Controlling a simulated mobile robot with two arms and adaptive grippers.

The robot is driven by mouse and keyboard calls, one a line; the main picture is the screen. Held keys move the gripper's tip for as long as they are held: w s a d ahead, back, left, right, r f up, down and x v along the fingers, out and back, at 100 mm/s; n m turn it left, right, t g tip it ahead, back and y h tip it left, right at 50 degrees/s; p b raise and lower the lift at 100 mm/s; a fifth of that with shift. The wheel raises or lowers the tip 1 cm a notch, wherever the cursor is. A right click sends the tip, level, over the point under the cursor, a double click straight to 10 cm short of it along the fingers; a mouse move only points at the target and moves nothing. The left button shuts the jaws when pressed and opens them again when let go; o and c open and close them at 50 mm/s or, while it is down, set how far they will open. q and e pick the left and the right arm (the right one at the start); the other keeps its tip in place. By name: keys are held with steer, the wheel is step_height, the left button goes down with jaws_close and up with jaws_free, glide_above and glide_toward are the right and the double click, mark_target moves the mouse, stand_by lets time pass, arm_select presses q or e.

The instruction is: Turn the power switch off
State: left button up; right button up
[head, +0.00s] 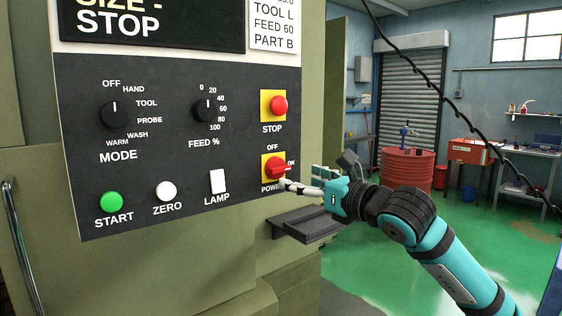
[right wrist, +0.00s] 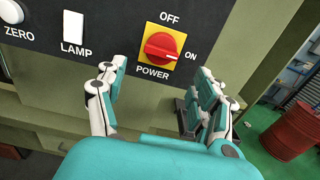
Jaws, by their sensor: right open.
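The power switch (head: 275,169) is a red knob on a yellow plate, at the lower right of the machine's black panel. Its handle lies sideways, pointing to the ON label, with OFF printed above. It also shows in the right wrist view (right wrist: 160,46), top centre. My right gripper (head: 305,178) is open and empty, just right of the switch and in front of the panel. In the right wrist view its fingers (right wrist: 160,88) stand apart below the knob, not closed around it. My left gripper is not in view.
A red STOP button (head: 279,105) sits just above the switch. The lamp switch (head: 218,181), zero button (head: 166,191) and green start button (head: 111,202) are to its left. A grey ledge (head: 305,225) juts out below. A red drum (head: 407,172) stands farther back.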

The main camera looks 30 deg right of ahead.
mark_target(282, 172)
steer(key=w+p, duration=0.1)
steer(key=w, duration=0.2)
steer(key=w+p, duration=0.1)
steer(key=w, duration=0.2)
steer(key=shift+w+a+r+p, duration=0.1)
steer(key=shift+w+a+p, duration=0.1)
steer(key=shift+p, duration=0.15)
steer(key=shift+w+a, duration=0.1)
steer(key=shift+w, duration=0.45)
steer(key=shift+c, duration=0.4)
